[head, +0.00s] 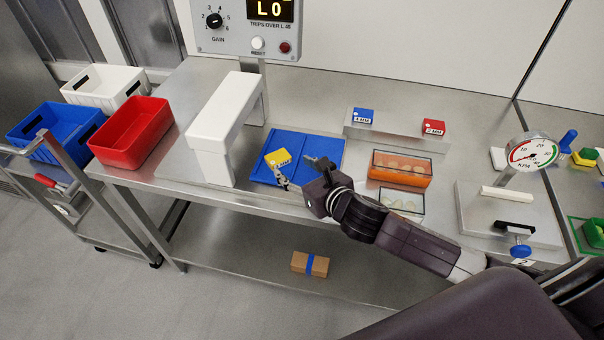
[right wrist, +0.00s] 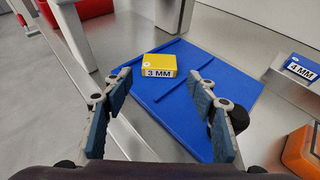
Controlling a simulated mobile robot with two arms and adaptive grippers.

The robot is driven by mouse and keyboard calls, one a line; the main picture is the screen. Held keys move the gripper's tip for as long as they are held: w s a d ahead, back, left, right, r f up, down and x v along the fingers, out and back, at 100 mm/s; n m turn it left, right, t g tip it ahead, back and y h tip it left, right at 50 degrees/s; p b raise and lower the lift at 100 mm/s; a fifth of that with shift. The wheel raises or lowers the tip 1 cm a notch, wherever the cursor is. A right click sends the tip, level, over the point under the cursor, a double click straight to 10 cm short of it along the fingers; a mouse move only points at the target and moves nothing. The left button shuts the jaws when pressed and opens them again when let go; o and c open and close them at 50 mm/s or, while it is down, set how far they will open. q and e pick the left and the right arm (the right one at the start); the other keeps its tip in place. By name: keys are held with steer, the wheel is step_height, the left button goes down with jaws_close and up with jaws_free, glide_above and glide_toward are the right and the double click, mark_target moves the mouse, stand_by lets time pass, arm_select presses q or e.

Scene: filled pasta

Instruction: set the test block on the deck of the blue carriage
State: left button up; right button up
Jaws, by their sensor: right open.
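The yellow test block (head: 278,158), marked 3 MM, rests on the deck of the blue carriage (head: 318,147), near its left end. It also shows in the right wrist view (right wrist: 160,66), flat on the blue deck (right wrist: 225,83) with its label facing me. My right gripper (head: 301,170) is open and empty. In the right wrist view its two fingers (right wrist: 160,88) stand wide apart on the near side of the block, and neither visibly touches it. My left gripper is not in view.
A white arch (head: 222,118) stands left of the carriage. A steel stand (head: 395,133) behind holds a blue 4 MM block (head: 364,116) and a red 2 MM block (head: 433,127). An orange-filled clear container (head: 400,170) is to the right. A red bin (head: 131,132) stands far left.

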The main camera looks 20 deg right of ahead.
steer(key=shift+v, duration=1.65)
